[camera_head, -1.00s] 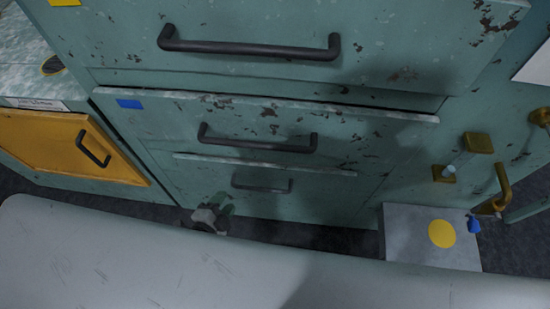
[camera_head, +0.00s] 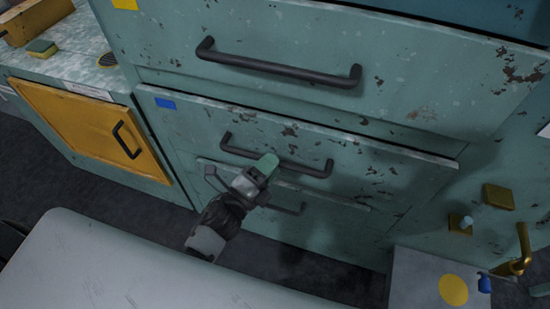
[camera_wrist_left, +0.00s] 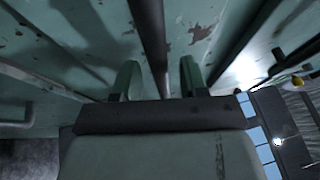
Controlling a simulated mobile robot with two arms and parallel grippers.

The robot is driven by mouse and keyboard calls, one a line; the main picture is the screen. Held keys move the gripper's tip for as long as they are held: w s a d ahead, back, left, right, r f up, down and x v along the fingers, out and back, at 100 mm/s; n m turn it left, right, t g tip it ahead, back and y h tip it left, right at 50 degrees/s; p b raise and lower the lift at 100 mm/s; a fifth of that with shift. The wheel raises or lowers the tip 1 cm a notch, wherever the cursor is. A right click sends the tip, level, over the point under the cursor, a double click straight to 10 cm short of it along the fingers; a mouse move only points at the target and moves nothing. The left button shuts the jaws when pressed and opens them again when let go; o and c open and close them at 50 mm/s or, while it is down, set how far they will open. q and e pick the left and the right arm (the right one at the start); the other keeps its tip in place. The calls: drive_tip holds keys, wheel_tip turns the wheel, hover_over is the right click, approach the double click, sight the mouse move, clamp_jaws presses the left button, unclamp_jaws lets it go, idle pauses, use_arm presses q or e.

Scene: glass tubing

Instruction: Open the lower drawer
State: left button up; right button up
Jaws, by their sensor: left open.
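The worn teal cabinet shows drawers stacked one above another. The drawer with the blue sticker (camera_head: 370,165) has a dark bar handle (camera_head: 315,171). A lower, narrower drawer front (camera_head: 335,218) with its own dark handle (camera_head: 290,209) sits below it. My left gripper (camera_head: 267,164) is open, its green fingertips at the blue-sticker drawer's handle. In the left wrist view a dark bar (camera_wrist_left: 150,40) runs between the two open green fingers (camera_wrist_left: 160,78); whether they touch it I cannot tell. My right gripper is not in view.
A large upper drawer with a long handle (camera_head: 280,68) is above. A yellow door (camera_head: 92,125) is at left. At right are a brass handle (camera_head: 521,255) and a grey box (camera_head: 415,280) with a yellow disc. Dark floor shows below the cabinet.

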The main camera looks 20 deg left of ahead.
use_arm(q)
drive_tip(key=shift+x, duration=0.9)
drive_tip(key=shift+c, duration=0.2)
clamp_jaws()
